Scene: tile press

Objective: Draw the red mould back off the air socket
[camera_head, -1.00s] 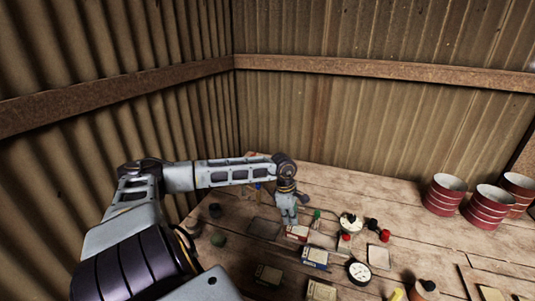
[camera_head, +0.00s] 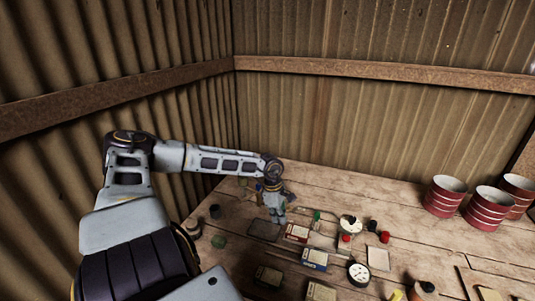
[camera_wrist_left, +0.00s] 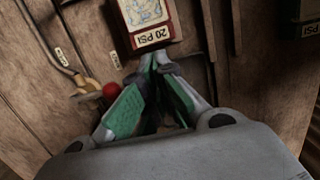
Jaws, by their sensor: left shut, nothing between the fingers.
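The red mould (camera_head: 297,232) lies flat on the wooden bench, with a pale face. In the left wrist view, the red mould (camera_wrist_left: 150,34) shows a "20 PSI" label and a pale patterned tile, and its far end is cut off. My left gripper (camera_head: 279,220) is low over the bench, just left of the red mould. In the left wrist view my left gripper (camera_wrist_left: 158,68) has its green-padded fingers together at the tips, near the label end of the mould, with nothing between them. I cannot make out the air socket or its join with the mould. My right gripper is out of view.
A blue-edged mould (camera_head: 315,257) lies just in front of the red one. A dial gauge (camera_head: 358,272) and a red knob (camera_head: 346,238) stand to the right. A grey pipe (camera_wrist_left: 48,40) runs left of the red mould. Striped cans (camera_head: 444,195) stand far right.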

